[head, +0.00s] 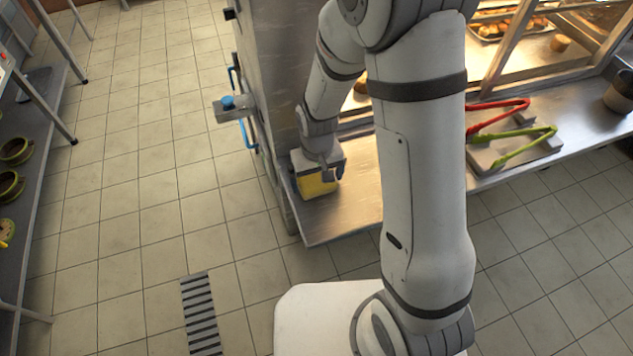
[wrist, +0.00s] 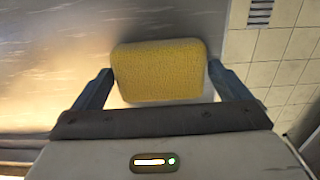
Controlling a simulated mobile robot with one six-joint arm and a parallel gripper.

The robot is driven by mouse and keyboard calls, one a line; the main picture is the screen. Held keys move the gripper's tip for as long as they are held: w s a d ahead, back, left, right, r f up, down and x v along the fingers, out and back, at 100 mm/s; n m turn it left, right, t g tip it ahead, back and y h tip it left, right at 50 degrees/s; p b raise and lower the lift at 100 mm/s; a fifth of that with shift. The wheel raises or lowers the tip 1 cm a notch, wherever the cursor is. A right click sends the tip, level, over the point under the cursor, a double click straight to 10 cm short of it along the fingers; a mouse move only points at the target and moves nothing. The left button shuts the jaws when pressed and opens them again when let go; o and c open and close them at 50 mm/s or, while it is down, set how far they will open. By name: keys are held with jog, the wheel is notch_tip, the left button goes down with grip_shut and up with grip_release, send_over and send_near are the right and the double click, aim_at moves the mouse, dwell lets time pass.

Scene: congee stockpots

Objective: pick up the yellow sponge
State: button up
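The yellow sponge (head: 316,184) is a small block on the left end of the metal counter in the head view, directly below my gripper (head: 322,166). In the wrist view the sponge (wrist: 160,70) lies between the two fingertips of my gripper (wrist: 160,69), with one dark finger on each side. The fingers are spread apart, and narrow gaps appear to show beside the sponge. I see no clear contact. The sponge's far side is hidden in the head view.
The metal counter (head: 345,212) also bears red tongs (head: 495,104) and green tongs (head: 520,148) on the right. A steel cabinet (head: 262,60) rises beside the sponge. A shelf with green cups (head: 12,186) stands far left. The tiled floor between is open.

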aim_at(317, 180)
jog(key=c, duration=0.7)
notch_tip(317, 180, up, 10)
jog(key=shift+p, duration=1)
jog(key=shift+c, duration=0.2)
